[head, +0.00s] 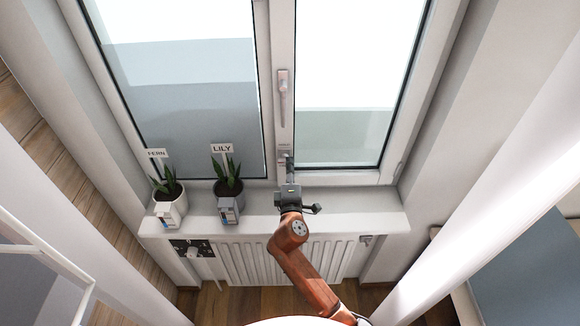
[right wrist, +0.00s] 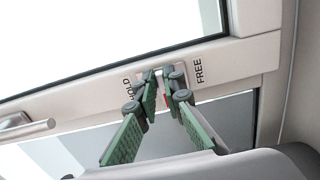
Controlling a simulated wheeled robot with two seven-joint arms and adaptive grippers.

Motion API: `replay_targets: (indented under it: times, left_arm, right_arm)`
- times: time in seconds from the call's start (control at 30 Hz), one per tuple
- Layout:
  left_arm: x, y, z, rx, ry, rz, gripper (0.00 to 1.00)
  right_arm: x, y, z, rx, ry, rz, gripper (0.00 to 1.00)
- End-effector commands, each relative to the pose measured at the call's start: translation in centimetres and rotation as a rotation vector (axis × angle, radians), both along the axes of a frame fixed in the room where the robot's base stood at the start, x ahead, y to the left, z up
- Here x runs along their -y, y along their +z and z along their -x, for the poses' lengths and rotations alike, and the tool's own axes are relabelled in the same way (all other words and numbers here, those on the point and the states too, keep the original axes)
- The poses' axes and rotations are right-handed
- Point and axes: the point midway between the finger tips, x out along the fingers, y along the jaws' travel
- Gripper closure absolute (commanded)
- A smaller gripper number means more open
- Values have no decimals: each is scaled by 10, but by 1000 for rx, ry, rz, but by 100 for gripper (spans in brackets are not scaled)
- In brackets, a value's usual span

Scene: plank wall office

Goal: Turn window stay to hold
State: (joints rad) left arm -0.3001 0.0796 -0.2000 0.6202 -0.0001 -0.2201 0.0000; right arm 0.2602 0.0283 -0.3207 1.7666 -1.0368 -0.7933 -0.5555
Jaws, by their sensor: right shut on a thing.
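The window stay (right wrist: 170,70) is a small grey fitting on the white window frame, between the labels HOLD and FREE in the right wrist view. It is mostly hidden by the fingers, with a bit of red showing between them. In the head view its plate (head: 284,155) sits low on the middle frame post. My right gripper (head: 289,171) reaches up to it from below. In the right wrist view the green-padded fingers of this gripper (right wrist: 164,84) are closed on the stay, one on each side. The stay's exact angle cannot be told. My left gripper is out of view.
A window handle (head: 283,88) points down above the stay. Two potted plants, labelled FERN (head: 170,208) and LILY (head: 229,200), stand on the sill (head: 350,215) left of my right arm. A radiator (head: 245,262) is below. The sill to the right is clear.

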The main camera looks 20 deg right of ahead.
Motion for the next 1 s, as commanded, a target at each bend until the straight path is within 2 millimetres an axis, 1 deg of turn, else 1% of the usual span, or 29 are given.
replay_targets:
  times: [0.27, 0.3, 0.5, 0.57, 0.87, 1.0]
  left_arm:
    - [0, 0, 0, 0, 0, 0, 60]
    - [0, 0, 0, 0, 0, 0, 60]
    - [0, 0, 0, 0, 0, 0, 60]
    - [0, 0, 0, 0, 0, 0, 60]
    - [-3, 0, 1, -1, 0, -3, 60]
    - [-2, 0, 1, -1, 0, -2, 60]
  right_arm:
    - [1, -2, 0, -2, -2, -4, 100]
    - [1, -2, 0, -2, -2, -3, 91]
    - [0, -1, 0, -2, -1, -2, 77]
    - [0, -1, 0, -2, 0, -2, 74]
    - [-1, -1, 2, -1, 1, -1, 74]
    - [-6, -2, 16, -2, 2, -4, 74]
